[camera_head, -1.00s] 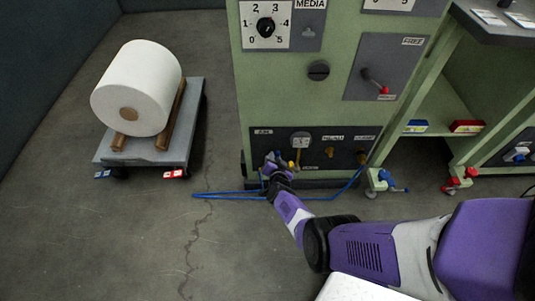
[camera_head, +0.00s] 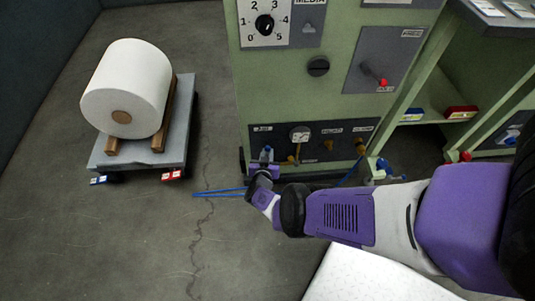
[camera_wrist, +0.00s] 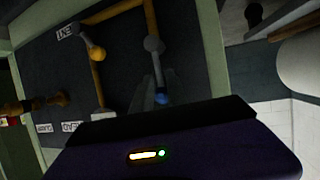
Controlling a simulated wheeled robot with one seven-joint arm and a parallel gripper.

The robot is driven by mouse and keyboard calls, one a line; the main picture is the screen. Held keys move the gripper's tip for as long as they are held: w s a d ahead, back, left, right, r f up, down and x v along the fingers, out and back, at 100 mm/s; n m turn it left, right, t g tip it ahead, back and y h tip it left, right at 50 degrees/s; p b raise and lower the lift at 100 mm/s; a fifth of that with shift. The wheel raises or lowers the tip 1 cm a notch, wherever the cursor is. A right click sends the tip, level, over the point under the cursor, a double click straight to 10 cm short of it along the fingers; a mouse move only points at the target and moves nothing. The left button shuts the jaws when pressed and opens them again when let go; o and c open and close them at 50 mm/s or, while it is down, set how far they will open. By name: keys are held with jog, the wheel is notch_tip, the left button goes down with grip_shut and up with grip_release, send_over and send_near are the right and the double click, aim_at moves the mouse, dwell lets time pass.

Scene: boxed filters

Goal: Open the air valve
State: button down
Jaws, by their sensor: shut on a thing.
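A dark lower panel (camera_head: 335,163) on the green machine carries a small AIR label, a white gauge (camera_head: 300,134) and brass fittings. A lever with a blue tip (camera_wrist: 161,96) stands out from the panel in the wrist view. My gripper (camera_head: 264,165) is at the panel's lower left, shut on this blue-tipped lever. My wrist body hides much of the grip. A second lever with a yellow tip (camera_wrist: 97,54) is left of it, on bronze piping (camera_wrist: 97,82), apart from my gripper. How far the blue-tipped lever is turned is unclear.
A blue hose (camera_head: 220,191) lies on the floor by my gripper. A grey cart (camera_head: 181,135) with a large white roll (camera_head: 127,84) stands to the left. A red-tipped lever (camera_head: 382,82) is higher on the machine. The floor between cart and machine is clear.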

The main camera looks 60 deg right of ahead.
jog(key=shift+w+d+r, duration=0.2)
jog(key=shift+w+r, duration=0.2)
jog(key=c, duration=1.4)
grip_release()
jog(key=shift+s+f, duration=0.15)
jog(key=shift+a, duration=0.1)
jog(key=p+v, duration=0.5)
jog(key=v, duration=0.2)
jog(key=shift+s+a, duration=0.25)
jog(key=shift+a, duration=0.05)
